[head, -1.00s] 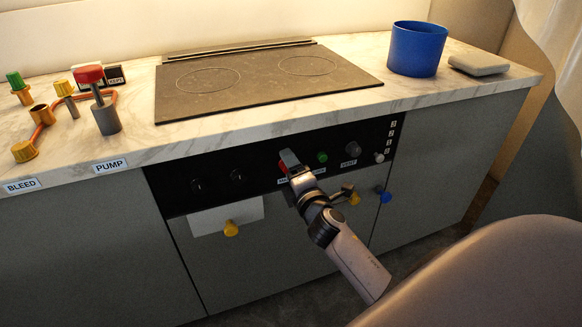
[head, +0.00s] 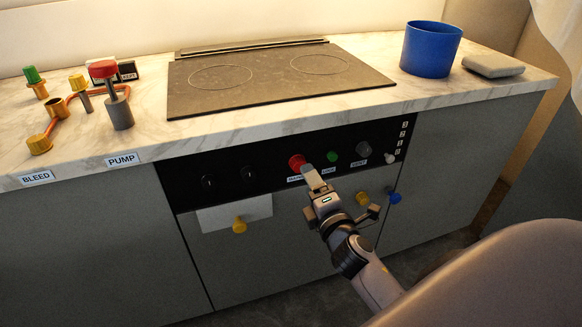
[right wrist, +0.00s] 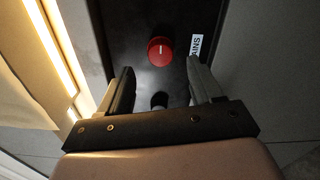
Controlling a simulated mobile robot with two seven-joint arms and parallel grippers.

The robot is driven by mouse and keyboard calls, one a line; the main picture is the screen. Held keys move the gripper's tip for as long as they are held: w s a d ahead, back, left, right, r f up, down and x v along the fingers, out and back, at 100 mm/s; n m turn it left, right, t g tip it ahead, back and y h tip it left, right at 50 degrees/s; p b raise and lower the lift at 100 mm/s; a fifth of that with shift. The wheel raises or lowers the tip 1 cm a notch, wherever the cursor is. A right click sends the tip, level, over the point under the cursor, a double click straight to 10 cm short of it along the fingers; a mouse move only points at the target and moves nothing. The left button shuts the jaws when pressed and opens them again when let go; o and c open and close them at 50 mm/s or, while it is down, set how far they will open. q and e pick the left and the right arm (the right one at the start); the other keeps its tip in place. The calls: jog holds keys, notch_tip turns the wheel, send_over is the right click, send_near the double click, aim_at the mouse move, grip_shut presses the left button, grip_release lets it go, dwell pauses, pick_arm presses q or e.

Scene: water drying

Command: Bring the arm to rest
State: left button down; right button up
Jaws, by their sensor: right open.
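My right gripper (head: 314,180) is in front of the black control panel (head: 225,179), just below and right of the red knob (head: 297,162). In the right wrist view its two fingers (right wrist: 160,85) are apart with nothing between them. The red knob (right wrist: 160,51) shows beyond the fingertips with a white line on its face, and a gap separates it from the fingers. A label beside it reads "MAINS" in part. My left gripper is not in view.
Green (head: 333,157) and grey (head: 363,149) knobs sit to the right on the panel. A blue pot (head: 430,49), a cooktop (head: 280,78) and a red-topped pump post (head: 118,108) stand on the marble counter.

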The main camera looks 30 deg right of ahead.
jog(key=s+a+f+m+g+y+p, duration=0.3)
jog(key=s+a+f+m+p, duration=0.1)
jog(key=s, duration=0.5)
jog(key=s+a+f+m+g+y+p, duration=0.3)
jog(key=s+a+m+p, duration=0.3)
jog(key=s+a+m, duration=0.3)
jog(key=shift+s+f+m+g+y, duration=0.3)
jog(key=shift+s+f+m+g, duration=0.2)
jog(key=shift+m, duration=0.6)
jog(key=shift+d, duration=0.1)
jog(key=shift+r, duration=0.1)
